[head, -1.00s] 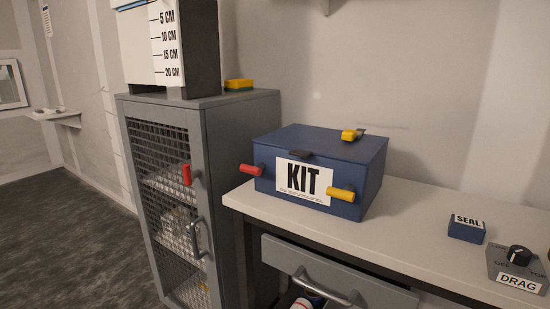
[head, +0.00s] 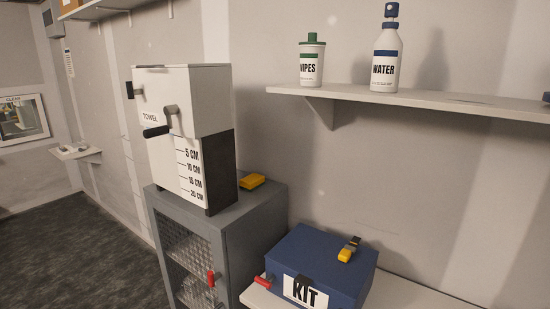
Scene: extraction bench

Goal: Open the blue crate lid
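The blue crate (head: 343,284) stands on the pale bench at the bottom of the head view, and its lower front is cut off by the picture edge. Its lid (head: 315,253) lies flat and closed. A yellow and black handle or latch (head: 348,249) sits on the lid's right part. A dark clasp (head: 305,280) shows at the lid's front edge, above the white KIT label (head: 303,292). A red handle (head: 263,281) sticks out at the crate's left. Neither of my grippers is in view.
A grey mesh-door cabinet (head: 226,239) stands left of the crate, carrying a white towel dispenser (head: 190,103) and a yellow block (head: 252,181). A wall shelf (head: 430,104) above holds a wipes tub (head: 312,62) and water bottle (head: 385,58). Bench (head: 400,294) right of the crate is bare where visible.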

